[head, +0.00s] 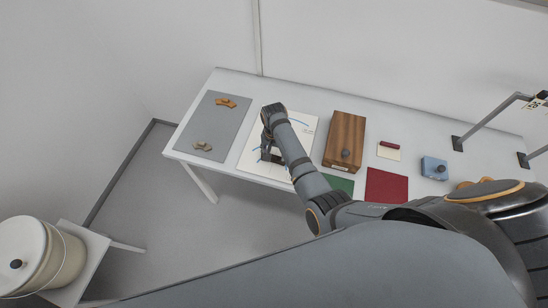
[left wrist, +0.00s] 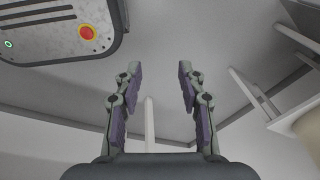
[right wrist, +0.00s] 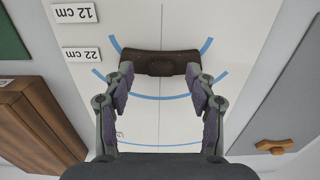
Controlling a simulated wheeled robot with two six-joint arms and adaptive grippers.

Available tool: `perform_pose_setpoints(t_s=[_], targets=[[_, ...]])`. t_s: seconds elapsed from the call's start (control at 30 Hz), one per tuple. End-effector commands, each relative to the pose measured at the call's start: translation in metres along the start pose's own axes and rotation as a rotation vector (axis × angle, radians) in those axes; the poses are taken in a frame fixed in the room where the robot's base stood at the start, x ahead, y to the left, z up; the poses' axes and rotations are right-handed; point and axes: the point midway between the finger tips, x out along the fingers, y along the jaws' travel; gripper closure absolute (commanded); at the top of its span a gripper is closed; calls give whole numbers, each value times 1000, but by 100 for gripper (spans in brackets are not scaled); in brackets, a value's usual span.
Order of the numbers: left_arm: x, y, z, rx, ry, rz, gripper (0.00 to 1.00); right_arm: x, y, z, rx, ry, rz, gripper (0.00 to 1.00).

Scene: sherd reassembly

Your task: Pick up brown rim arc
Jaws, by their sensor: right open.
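The brown rim arc (right wrist: 160,63) is a dark brown, slightly curved sherd in the right wrist view. It lies on the white sheet with blue arcs (right wrist: 150,120), over the printed lines. My right gripper (right wrist: 160,72) is open, with its fingertips near the two ends of the arc. I cannot tell whether they touch it. In the head view my right gripper (head: 269,143) is over the sheet, and the arc there is hard to tell apart from it. My left gripper (left wrist: 160,72) is open and empty over the floor in the left wrist view.
A grey mat (head: 212,122) left of the sheet holds orange sherds (head: 226,101) and tan sherds (head: 203,146). A wooden box (head: 345,138) stands right of the sheet. Green (head: 338,184) and red (head: 386,185) mats and a blue block (head: 434,167) lie further right.

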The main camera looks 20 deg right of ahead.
Motion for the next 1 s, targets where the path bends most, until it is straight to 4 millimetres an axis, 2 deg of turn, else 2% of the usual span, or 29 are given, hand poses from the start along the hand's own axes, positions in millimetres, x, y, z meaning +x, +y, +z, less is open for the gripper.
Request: perform_pose_setpoints(t_s=[0.13,0.3,0.7,1.0], targets=[[0,12,7,-6,-10,14,60,9,0,0,1,0,-1,43],[0,13,11,-6,-17,15,60,9,0,0,1,0,-1,45],[0,7,11,-3,-18,8,60,9,0,1,0,-1,0,99],[-1,6,11,-3,-17,7,60,8,0,1,0,-2,0,100]])
